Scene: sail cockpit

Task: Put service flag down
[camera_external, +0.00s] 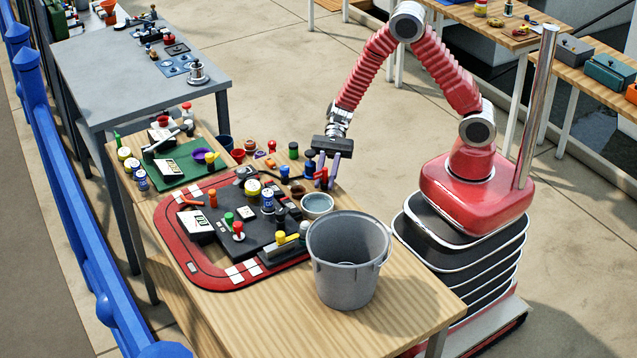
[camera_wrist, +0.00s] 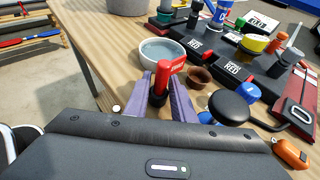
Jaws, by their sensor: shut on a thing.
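The service flag (camera_wrist: 163,80) is a red post with a dark lower end and a small red flag with white lettering on its right side. In the wrist view it stands between the two purple fingers of my gripper (camera_wrist: 164,96), which is shut on it. In the external view my gripper (camera_external: 327,172) points down at the far right edge of the wooden table (camera_external: 400,285), and the flag is mostly hidden there. The wrist view does not show clearly whether the flag's lower end touches the table.
A grey-blue bowl (camera_external: 317,204) and a brown cup (camera_external: 298,190) are close by. A blue-black knob (camera_external: 310,168) stands beside my gripper. A grey bucket (camera_external: 346,260) stands in front. A red-edged board (camera_external: 215,275) carries several items. The table's near right corner is bare.

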